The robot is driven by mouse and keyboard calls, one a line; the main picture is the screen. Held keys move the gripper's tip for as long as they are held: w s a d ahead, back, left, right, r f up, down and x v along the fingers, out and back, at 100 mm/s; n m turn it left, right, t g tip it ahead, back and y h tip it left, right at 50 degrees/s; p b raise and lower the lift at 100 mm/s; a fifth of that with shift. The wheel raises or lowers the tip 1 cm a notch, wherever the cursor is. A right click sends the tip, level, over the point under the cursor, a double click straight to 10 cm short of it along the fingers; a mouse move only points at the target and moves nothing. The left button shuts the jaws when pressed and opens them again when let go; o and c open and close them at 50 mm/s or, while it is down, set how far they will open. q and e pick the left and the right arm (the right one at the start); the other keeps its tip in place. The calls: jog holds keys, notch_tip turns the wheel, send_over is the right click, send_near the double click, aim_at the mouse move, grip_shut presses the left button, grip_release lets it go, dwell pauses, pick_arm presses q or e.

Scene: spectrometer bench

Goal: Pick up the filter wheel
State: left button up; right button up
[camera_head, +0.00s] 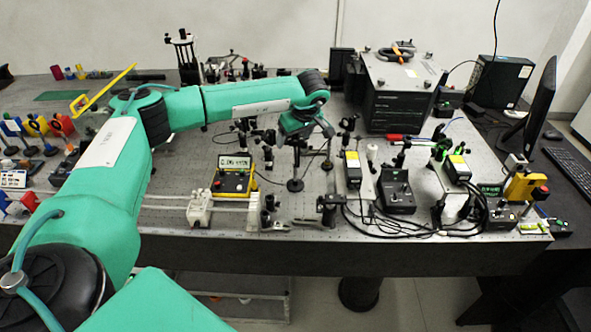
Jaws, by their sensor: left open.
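My left arm reaches from the lower left across the optical bench (180,215). Its left gripper (306,142) hangs over the middle of the bench, pointing down, with its jaws open. The fingers are small and dark and blend with the black posts below and behind them. I cannot pick out the filter wheel for certain among the dark mounts there, and my wrist hides part of that area. No held object can be made out. My right gripper is not in view.
A yellow-black control box (233,182) stands left of the gripper. Black posts and cabled boxes (396,190) crowd the right. A large black instrument (400,90) stands behind, with a monitor (540,105) at far right. Coloured mounts (37,126) stand at far left.

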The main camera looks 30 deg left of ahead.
pick_arm(q)
grip_shut()
jog(key=shift+r, duration=0.1)
dwell(0.3)
jog(key=shift+w, duration=0.1)
